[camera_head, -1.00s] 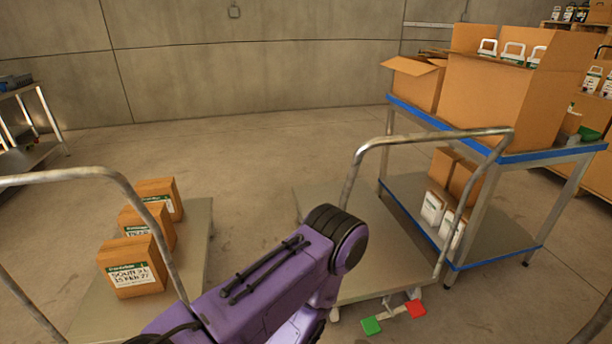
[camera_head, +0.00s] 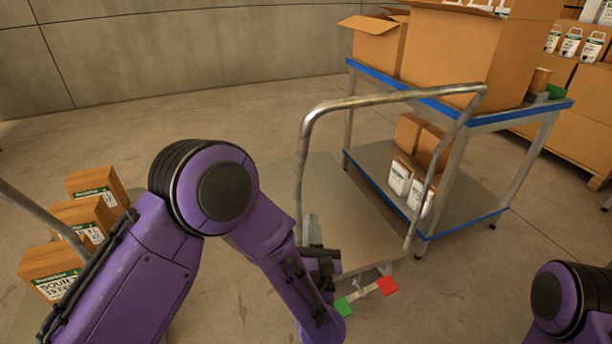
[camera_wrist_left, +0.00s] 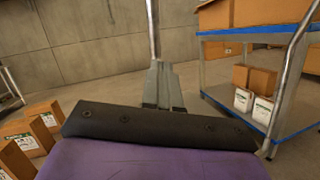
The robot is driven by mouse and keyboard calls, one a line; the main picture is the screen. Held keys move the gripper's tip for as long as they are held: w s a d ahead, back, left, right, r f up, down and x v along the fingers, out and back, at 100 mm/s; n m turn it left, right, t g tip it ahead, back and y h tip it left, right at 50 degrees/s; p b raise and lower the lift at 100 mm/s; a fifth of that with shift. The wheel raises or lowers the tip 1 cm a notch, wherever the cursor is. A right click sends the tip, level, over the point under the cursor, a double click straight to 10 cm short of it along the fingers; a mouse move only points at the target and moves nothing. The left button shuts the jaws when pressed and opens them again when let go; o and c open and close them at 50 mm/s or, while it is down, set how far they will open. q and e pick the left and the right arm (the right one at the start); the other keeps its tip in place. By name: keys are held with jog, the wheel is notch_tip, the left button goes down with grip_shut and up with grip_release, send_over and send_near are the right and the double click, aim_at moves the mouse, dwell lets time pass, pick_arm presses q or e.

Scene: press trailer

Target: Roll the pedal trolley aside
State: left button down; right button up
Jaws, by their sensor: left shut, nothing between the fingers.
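The pedal trolley (camera_head: 345,200) has a flat grey deck and a tall bent-tube handle (camera_head: 300,165). A green pedal (camera_head: 343,307) and a red pedal (camera_head: 387,285) sit at its near end. My left gripper (camera_head: 312,222) is shut and empty, low by the left post of the handle. In the left wrist view the shut fingers (camera_wrist_left: 160,68) point toward that post (camera_wrist_left: 153,30), which rises just beyond the tips. I cannot tell whether they touch it. My left forearm hides part of the trolley's left side.
A blue-edged table (camera_head: 470,225) with cartons and white bottles stands close to the trolley's right. Another cart with labelled boxes (camera_head: 95,190) is at the left, partly behind my arm. The floor (camera_head: 240,115) toward the back wall is clear.

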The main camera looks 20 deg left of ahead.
aim_at(304, 154)
pick_arm(q)
jog(key=w+a+r+n+p, duration=0.1)
jog(key=w+r, duration=0.1)
jog(key=w, duration=0.1)
jog(key=w+a+r+n+y+p, duration=0.1)
jog(key=w+a+r+n, duration=0.1)
jog(key=w, duration=0.2)
jog(key=w+a+r+n+p, duration=0.1)
jog(key=w+r+p, duration=0.1)
jog(key=w+r, duration=0.1)
jog(key=shift+w+a+r+n+y, duration=0.1)
jog(key=shift+w+a+n+y, duration=0.05)
jog(key=shift+w+n+y, duration=0.2)
jog(key=shift+w+a+r, duration=0.1)
jog(key=shift+w+a, duration=0.05)
jog(key=shift+w, duration=0.35)
